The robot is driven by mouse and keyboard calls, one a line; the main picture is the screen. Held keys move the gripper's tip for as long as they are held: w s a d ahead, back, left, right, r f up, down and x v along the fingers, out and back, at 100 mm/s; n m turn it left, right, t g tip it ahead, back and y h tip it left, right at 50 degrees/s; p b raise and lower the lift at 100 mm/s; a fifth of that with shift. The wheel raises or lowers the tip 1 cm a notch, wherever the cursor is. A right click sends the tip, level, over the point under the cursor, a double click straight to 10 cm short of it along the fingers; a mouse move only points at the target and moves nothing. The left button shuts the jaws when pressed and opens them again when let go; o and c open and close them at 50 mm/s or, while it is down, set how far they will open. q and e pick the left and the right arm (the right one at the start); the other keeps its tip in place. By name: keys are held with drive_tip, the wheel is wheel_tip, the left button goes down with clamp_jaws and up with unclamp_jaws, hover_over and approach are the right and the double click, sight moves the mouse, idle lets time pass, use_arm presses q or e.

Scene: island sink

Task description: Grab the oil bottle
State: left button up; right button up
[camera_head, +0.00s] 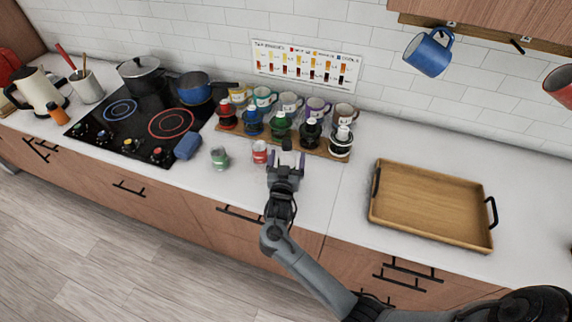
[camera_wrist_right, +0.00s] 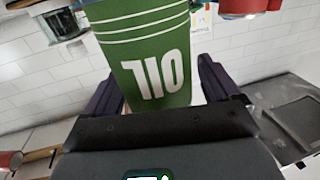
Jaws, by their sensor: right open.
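The oil bottle is green with white stripes and upside-down white "OIL" lettering. In the right wrist view the oil bottle (camera_wrist_right: 145,50) fills the upper middle, its top cut off by the frame edge. My right gripper (camera_wrist_right: 160,85) is open, with its two dark fingers on either side of the bottle's lower part; I cannot tell whether they touch it. In the head view my right gripper (camera_head: 287,158) is over the counter, just in front of the rack. A green bottle (camera_head: 280,127) stands in the rack's middle. My left gripper is not in view.
The wooden rack (camera_head: 225,131) holds several coloured bottles and mugs. A red-and-white can (camera_head: 260,152) and a green can (camera_head: 220,157) stand left of my gripper. A wooden tray (camera_head: 430,204) lies to the right. The stove (camera_head: 137,125) is at left.

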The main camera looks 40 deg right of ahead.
drive_tip(key=shift+w+d, duration=0.25)
drive_tip(key=shift+d, duration=0.1)
drive_tip(key=shift+s+a+f, duration=0.1)
drive_tip(key=shift+s+a, duration=0.05)
drive_tip(key=shift+a, duration=0.05)
drive_tip(key=shift+c, duration=0.7)
drive_tip(key=c, duration=1.2)
drive_tip(key=shift+c, duration=0.3)
